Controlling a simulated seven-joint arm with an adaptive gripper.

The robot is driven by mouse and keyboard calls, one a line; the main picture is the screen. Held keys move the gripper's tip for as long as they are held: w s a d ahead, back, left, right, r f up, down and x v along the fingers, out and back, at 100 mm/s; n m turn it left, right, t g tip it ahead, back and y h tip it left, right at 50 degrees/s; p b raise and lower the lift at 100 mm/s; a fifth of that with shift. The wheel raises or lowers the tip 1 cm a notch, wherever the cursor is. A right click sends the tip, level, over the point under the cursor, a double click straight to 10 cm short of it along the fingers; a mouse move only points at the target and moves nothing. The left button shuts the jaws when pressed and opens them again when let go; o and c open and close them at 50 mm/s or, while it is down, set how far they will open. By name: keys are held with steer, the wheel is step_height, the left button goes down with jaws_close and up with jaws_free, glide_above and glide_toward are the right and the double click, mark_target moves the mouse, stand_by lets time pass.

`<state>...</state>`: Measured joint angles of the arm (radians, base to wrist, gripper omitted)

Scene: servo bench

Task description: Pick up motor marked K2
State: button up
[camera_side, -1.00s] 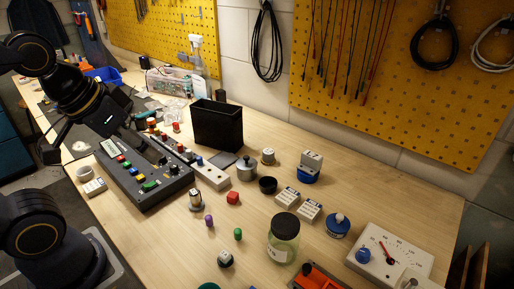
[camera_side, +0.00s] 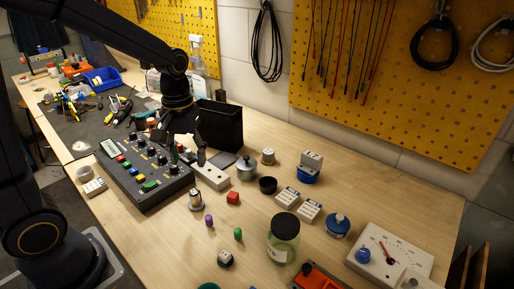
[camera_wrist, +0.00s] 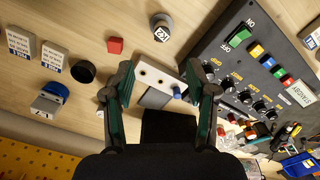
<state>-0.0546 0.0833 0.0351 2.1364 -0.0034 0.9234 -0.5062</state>
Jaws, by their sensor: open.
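My gripper (camera_side: 185,155) is open and empty, above the bench beside the black box. In the wrist view its fingers (camera_wrist: 162,100) stand apart over a white strip (camera_wrist: 160,80) with a blue knob. I cannot read a K2 mark on anything. Two white labelled blocks (camera_side: 287,196) (camera_side: 309,211) lie right of the gripper; they also show in the wrist view (camera_wrist: 53,57) (camera_wrist: 18,42), their print unclear. A metal cylinder (camera_side: 195,200) stands in front of the strip; in the wrist view its top (camera_wrist: 161,27) bears a dark mark. A grey-white part sits on a blue base (camera_side: 309,175).
A dark control panel (camera_side: 145,185) lies left of the gripper and an open black box (camera_side: 218,125) stands close behind.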

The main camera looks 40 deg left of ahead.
mark_target(194, 192)
step_height(194, 192, down, 13)
steer(key=shift+s+a+r, duration=0.1)
steer(key=shift+a+r, duration=0.05)
stand_by(0.4)
jaws_close()
